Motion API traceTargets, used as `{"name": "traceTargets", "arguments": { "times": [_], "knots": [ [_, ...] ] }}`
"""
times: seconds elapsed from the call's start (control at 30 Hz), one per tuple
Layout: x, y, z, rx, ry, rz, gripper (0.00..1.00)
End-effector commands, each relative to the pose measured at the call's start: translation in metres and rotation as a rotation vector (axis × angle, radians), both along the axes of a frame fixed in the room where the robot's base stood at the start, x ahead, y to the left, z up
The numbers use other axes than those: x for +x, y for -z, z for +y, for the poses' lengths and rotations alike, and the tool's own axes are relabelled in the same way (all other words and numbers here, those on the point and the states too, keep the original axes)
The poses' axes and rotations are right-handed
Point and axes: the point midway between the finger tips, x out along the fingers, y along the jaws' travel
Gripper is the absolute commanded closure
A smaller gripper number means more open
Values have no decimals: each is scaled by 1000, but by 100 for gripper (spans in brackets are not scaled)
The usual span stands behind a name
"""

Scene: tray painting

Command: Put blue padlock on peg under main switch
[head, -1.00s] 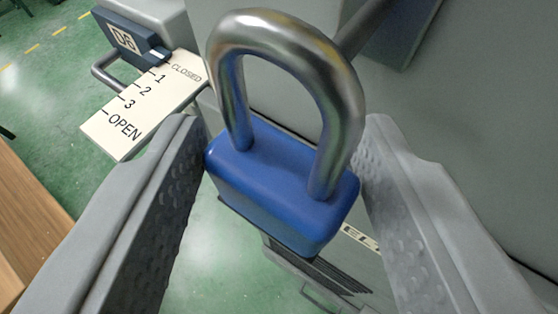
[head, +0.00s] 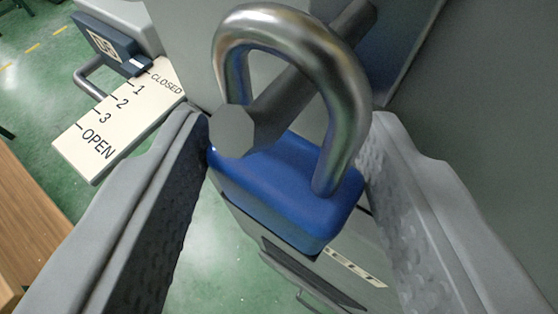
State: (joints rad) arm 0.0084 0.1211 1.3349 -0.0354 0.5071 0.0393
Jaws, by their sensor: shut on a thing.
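My gripper (head: 285,185) is shut on the blue padlock (head: 285,190), with one finger on each side of its body. The padlock is upright, with its steel shackle (head: 345,85) on top. A grey peg (head: 275,100) runs from the upper right, behind the shackle's right side, through the loop. I cannot tell whether peg and shackle touch. The main switch is not clearly seen; a dark blue panel (head: 400,45) shows at the upper right.
Grey cabinet walls (head: 450,120) are close at the right. A wooden top (head: 30,225) is at the lower left, above green floor.

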Motion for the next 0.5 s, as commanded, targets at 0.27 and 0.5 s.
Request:
{"name": "traceTargets", "arguments": {
  "times": [0.27, 0.5],
  "knots": [
    [3, 3, -2, -1, 2, 3, 80],
    [3, 4, -2, -2, 2, 3, 52]
  ]
}}
